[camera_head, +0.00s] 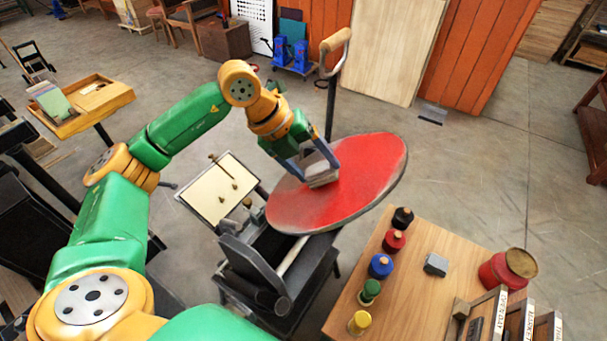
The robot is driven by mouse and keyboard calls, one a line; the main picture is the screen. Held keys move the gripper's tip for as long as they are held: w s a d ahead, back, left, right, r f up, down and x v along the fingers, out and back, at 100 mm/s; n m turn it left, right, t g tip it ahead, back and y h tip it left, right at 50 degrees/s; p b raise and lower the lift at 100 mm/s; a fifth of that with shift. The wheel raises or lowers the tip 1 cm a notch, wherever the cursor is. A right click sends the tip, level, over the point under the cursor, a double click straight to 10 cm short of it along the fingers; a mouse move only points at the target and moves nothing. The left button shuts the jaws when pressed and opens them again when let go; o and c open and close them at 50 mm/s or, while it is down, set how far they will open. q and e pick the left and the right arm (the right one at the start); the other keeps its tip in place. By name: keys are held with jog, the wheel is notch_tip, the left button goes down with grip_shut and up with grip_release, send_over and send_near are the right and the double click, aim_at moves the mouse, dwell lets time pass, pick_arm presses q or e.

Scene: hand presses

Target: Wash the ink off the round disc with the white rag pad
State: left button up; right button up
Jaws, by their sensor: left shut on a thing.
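The round disc (365,180) is tilted on top of the black press (270,262). Its face is mostly covered in red ink, with a greyer band along the right rim. My left gripper (315,168) is over the left-centre part of the disc and is shut on the white rag pad (322,176). The pad looks pale grey and lies at the disc's face; firm contact is hard to tell. The fingers hide part of the pad. My right gripper is not in view.
A wooden table (420,290) at the lower right holds several ink bottles (381,266), a grey block (436,264), a red tin (507,268) and labelled boxes (485,318). A lever with a wooden handle (335,40) rises behind the disc. A tray (85,105) stands at the left.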

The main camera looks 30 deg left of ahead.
pick_arm(q)
jog(key=w, duration=0.3)
jog(key=shift+w+d, duration=0.15)
jog(key=shift+d, duration=0.05)
jog(key=w, duration=0.4)
jog(key=shift+w+d, duration=0.15)
jog(key=shift+w, duration=0.15)
jog(key=shift+w+d, duration=0.2)
jog(key=shift+w, duration=1.7)
jog(key=shift+f, duration=0.1)
